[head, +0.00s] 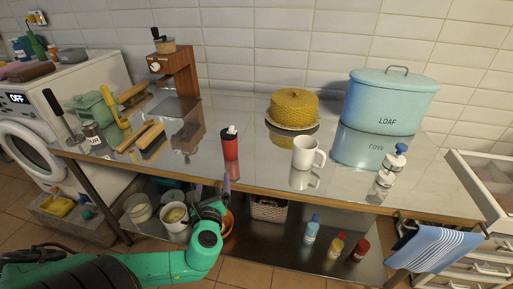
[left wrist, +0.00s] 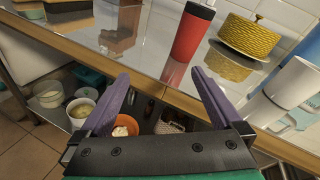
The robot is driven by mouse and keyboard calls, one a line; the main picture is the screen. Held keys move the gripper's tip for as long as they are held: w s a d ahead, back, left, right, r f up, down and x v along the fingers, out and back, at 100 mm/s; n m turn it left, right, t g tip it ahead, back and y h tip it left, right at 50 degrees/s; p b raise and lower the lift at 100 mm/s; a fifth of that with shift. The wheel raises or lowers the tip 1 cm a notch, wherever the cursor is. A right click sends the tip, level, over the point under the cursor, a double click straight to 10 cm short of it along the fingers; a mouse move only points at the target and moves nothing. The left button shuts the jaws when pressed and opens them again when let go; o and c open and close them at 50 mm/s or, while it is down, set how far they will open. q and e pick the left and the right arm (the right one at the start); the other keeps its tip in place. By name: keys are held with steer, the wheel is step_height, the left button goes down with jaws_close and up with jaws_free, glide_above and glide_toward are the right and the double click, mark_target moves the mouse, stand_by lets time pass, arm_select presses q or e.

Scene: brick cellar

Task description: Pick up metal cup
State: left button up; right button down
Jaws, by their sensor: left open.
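Two cups stand on the shiny metal table (head: 265,170). A red cup (head: 230,145) with a dark band and a white top stands upright near the front edge, in the middle. A white mug (head: 304,153) with a handle stands to its right. I cannot tell by look which one is metal. My left gripper (head: 224,190) is just in front of the table edge, below and short of the red cup. In the left wrist view its purple fingers (left wrist: 161,80) are spread and empty, with the red cup (left wrist: 192,34) beyond them and the white mug (left wrist: 297,85) at right. My right gripper is not in view.
A yellow-domed dish (head: 293,106), blue LOAF bin (head: 391,99) and white bottle (head: 396,158) stand right. A wooden coffee grinder (head: 177,75) stands left. The lower shelf holds pots (head: 174,218), a basket (head: 269,209) and bottles (head: 335,246). A striped towel (head: 430,248) hangs in front.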

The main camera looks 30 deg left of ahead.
mark_target(228, 148)
arm_select(q)
steer(key=w+a+r+m+t, duration=0.1)
steer(key=w+m, duration=0.1)
steer(key=w, duration=0.2)
steer(key=w+a+m+t+h, duration=0.1)
steer(key=w+a+m, duration=0.1)
steer(key=w, duration=0.3)
steer(key=w+a+r+m+t, duration=0.1)
steer(key=w+a+m, duration=0.1)
steer(key=w, duration=0.3)
steer(key=shift+w+r+h+b, duration=0.15)
steer(key=shift+r+h+b, duration=0.15)
steer(key=shift+b, duration=0.1)
steer(key=shift+w+f, duration=0.1)
steer(key=shift+w, duration=0.25)
steer(key=shift+s, duration=0.1)
steer(key=c, duration=1.5)
steer(key=shift+a+r, duration=0.1)
steer(key=shift+r, duration=0.85)
step_height(228, 148, up, 18)
steer(key=p, duration=0.2)
steer(key=shift+p, duration=0.35)
